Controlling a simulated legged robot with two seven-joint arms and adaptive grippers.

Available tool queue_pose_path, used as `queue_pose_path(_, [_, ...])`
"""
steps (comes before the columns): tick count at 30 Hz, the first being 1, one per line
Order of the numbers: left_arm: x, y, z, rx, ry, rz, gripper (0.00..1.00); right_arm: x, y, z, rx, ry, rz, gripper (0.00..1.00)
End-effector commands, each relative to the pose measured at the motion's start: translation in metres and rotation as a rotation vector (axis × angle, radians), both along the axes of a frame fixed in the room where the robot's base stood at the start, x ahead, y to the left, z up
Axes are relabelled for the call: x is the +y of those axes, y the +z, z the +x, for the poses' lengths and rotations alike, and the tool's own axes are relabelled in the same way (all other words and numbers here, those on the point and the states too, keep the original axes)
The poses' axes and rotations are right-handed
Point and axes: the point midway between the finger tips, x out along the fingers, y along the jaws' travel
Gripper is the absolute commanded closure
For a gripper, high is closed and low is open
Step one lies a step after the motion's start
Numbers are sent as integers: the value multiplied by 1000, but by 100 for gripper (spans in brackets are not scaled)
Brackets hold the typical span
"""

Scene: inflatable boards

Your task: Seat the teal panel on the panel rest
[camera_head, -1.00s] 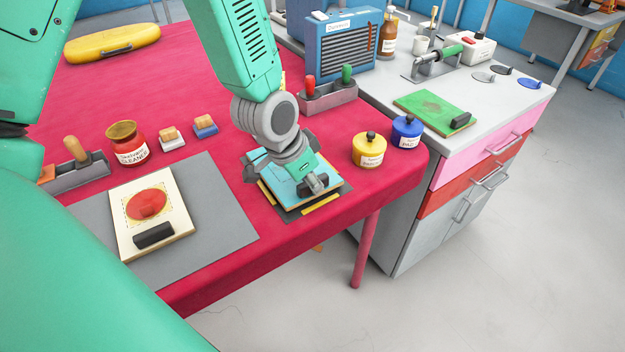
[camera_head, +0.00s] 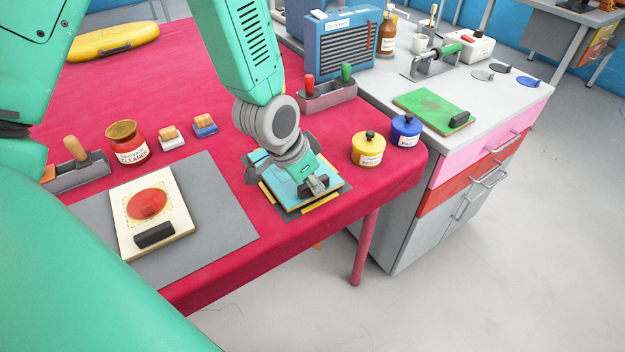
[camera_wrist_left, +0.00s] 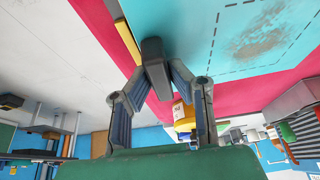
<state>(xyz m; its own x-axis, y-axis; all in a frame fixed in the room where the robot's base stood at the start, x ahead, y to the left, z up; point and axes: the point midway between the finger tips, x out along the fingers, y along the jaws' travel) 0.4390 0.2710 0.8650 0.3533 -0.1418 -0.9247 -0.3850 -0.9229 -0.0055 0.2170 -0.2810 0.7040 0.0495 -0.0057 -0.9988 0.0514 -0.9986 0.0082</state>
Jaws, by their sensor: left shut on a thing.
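The teal panel (camera_head: 300,199) lies under my left gripper (camera_head: 313,186) at the front right of the red table. The gripper is shut on the panel's dark handle block (camera_wrist_left: 153,50), which shows between the fingers in the left wrist view. There the panel (camera_wrist_left: 220,18) has a dashed outline and a grey scuffed patch. The panel rest (camera_head: 321,203), a dark base with yellow strips, shows around the panel's edges. The panel sits low between the strips; whether it fully touches the base I cannot tell. The wrist covers part of the panel. My right gripper is not in view.
A cream board with a red patch (camera_head: 183,212) lies on a grey mat to the left. Yellow (camera_head: 368,151) and blue (camera_head: 407,132) jars stand right of the rest. A tool holder (camera_head: 328,96) is behind it. The table's front edge is close.

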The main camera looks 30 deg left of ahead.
Motion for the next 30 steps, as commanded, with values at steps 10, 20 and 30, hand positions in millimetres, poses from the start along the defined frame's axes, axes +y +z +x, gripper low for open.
queue_pose_path(10, [0, 0, 0, -1, 0, 0, 100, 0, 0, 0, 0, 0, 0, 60])
queue_pose_path(20, [0, -1, 0, -1, 0, 0, 100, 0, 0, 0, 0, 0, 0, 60])
queue_pose_path(30, [0, -1, 0, -1, 0, 0, 60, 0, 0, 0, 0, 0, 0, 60])
